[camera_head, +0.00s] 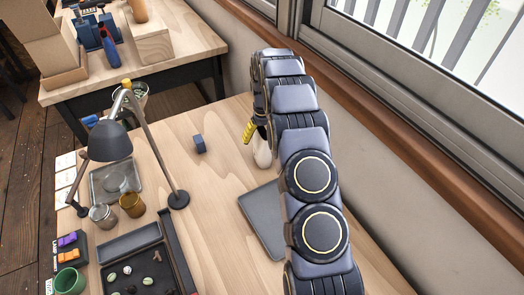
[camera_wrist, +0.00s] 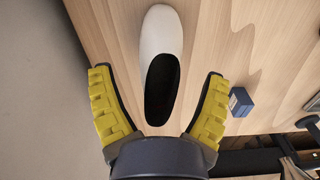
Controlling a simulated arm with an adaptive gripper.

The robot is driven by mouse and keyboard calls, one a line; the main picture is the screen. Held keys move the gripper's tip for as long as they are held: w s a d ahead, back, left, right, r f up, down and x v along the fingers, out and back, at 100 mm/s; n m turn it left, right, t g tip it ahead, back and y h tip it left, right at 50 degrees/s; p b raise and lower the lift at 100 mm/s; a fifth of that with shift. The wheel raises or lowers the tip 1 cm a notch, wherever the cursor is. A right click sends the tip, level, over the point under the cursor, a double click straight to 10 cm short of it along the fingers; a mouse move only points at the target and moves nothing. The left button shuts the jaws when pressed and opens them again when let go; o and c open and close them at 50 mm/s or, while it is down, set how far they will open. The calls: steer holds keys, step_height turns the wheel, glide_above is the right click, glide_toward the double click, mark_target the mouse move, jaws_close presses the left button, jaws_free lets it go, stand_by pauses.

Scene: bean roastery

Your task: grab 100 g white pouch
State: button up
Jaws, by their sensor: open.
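A smooth white, rounded object (camera_wrist: 161,30) with a long black oval face shows in the wrist view. It may be the white pouch, but no 100 g marking is readable. My gripper (camera_wrist: 158,74) is open, its yellow fingers apart on either side of the object's black part. In the head view the white object (camera_head: 262,152) stands on the table beside a yellow finger of my gripper (camera_head: 250,131). My arm hides part of this area.
A small blue block (camera_head: 199,144) stands left of the white object. A dark flat slab (camera_head: 263,222) lies near my arm. A desk lamp (camera_head: 109,143), glass cups and a black tray (camera_head: 172,240) fill the left side. The wall and window are close on the right.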

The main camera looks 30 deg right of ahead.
steer(key=shift+f, duration=0.75)
steer(key=c, duration=1)
